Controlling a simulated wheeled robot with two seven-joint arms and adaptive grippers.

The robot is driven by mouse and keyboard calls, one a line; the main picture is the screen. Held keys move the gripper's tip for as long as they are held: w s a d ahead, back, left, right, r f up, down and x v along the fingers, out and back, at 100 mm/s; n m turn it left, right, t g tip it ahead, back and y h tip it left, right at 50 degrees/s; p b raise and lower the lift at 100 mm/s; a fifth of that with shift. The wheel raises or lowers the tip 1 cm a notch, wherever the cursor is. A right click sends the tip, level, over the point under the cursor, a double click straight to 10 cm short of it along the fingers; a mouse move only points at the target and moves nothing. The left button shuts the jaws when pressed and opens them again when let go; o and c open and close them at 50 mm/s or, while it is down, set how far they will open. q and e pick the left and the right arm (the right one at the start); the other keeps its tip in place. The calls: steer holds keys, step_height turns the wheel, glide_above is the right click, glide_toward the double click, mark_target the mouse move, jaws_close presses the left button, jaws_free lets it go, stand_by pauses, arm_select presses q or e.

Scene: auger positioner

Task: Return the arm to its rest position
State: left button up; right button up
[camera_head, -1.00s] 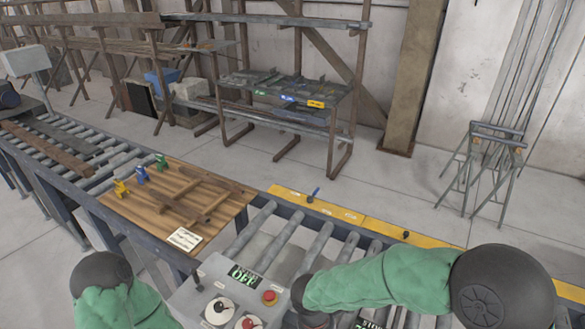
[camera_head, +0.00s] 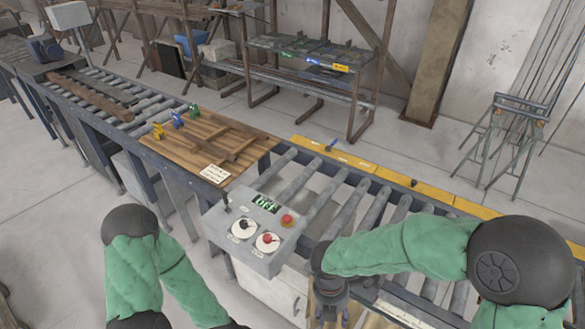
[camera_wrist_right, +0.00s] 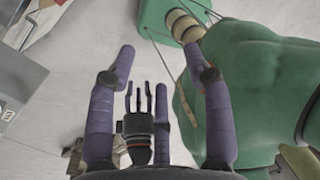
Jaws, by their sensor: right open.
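My right arm (camera_head: 400,247) in its green sleeve reaches from the right in the head view. Its gripper (camera_head: 330,294) points down just right of the control box, clear of the box's knobs. In the right wrist view the purple fingers of this gripper (camera_wrist_right: 167,50) stand wide apart with nothing between their tips. My left arm (camera_head: 130,265) is bent at the lower left of the head view, and its gripper is cut off by the bottom edge. A small dark pronged part (camera_wrist_right: 139,115) shows low in the wrist view; I cannot tell what it belongs to.
The grey control box (camera_head: 262,262) has a display reading OFF, a red button and two dials. The roller conveyor (camera_head: 322,195) runs behind it, with a wooden board (camera_head: 187,160) on it. A yellow strip (camera_head: 375,173) edges the conveyor. Bare floor (camera_head: 70,215) lies at left.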

step_height(320, 180, down, 41)
steer(key=s+m+t+y+b, duration=0.1)
steer(key=m+y+b, duration=0.4)
steer(key=m+b, duration=1.4)
steer(key=s+m, duration=0.1)
steer(key=m, duration=1)
steer(key=shift+s+a+m+t+y, duration=0.2)
steer(key=shift+s+m+t+y, duration=0.1)
steer(key=shift+m+t, duration=0.1)
steer(key=shift+c, duration=1.1)
arm_select(q)
step_height(320, 180, down, 20)
steer(key=w, duration=0.1)
arm_select(e)
steer(key=shift+d, duration=0.1)
